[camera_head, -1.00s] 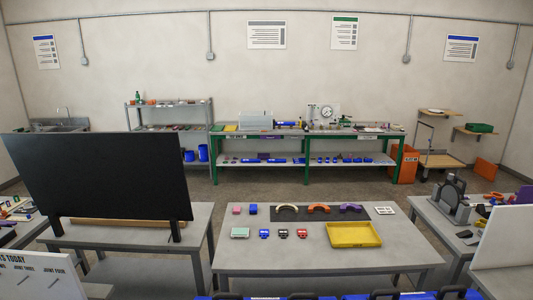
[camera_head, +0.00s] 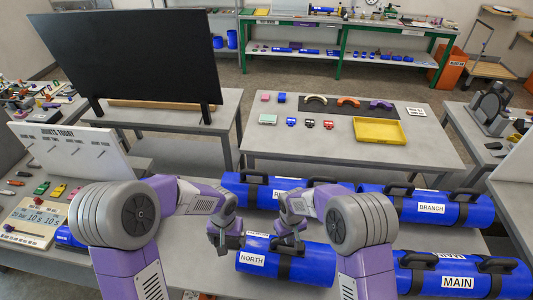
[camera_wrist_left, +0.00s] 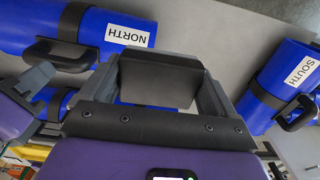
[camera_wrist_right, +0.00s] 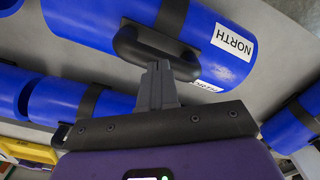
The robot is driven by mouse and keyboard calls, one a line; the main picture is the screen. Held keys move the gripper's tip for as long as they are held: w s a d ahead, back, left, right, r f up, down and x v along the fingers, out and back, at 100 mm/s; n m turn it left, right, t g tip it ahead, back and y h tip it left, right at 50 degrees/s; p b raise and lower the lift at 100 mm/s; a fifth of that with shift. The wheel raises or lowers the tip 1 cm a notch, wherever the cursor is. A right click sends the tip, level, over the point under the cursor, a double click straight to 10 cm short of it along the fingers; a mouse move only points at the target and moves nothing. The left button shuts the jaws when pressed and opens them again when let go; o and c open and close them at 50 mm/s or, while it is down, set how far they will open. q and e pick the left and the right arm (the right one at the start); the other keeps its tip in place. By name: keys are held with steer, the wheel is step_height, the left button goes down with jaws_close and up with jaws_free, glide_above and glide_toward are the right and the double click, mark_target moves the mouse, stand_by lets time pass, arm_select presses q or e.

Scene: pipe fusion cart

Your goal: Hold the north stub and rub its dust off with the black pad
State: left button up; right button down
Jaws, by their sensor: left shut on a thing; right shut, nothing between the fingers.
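The north stub (camera_head: 315,262) is a blue cylinder labelled NORTH with a dark strap and handle. It lies on the near table and shows in the left wrist view (camera_wrist_left: 102,33) and right wrist view (camera_wrist_right: 205,60). My left gripper (camera_head: 222,236) is just off its left end. Its wide-set fingers are shut on a dark block (camera_wrist_left: 160,75), which looks like the black pad. My right gripper (camera_head: 292,228) is at the stub's handle (camera_wrist_right: 150,50). Its fingers are together and empty, and overlap the handle in view; contact is unclear. I cannot make out dust.
Blue cylinders labelled BRANCH (camera_head: 430,208) and MAIN (camera_head: 458,282) lie to the right. Another (camera_head: 250,190) lies behind the north stub. The SOUTH cylinder (camera_wrist_left: 285,80) is on the stub's other side. A yellow tray (camera_head: 380,131) and small parts sit on the farther table.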

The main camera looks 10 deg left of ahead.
steer(key=shift+s+f, duration=0.2)
stand_by(0.4)
arm_select(q)
steer(key=shift+w+f, duration=0.1)
steer(key=shift+f, duration=0.05)
arm_select(e)
steer(key=shift+w+r, duration=0.2)
steer(key=shift+r, duration=2.4)
arm_select(q)
steer(key=shift+f+b, duration=0.7)
steer(key=shift+b, duration=0.15)
arm_select(e)
step_height(320, 180, up, 12)
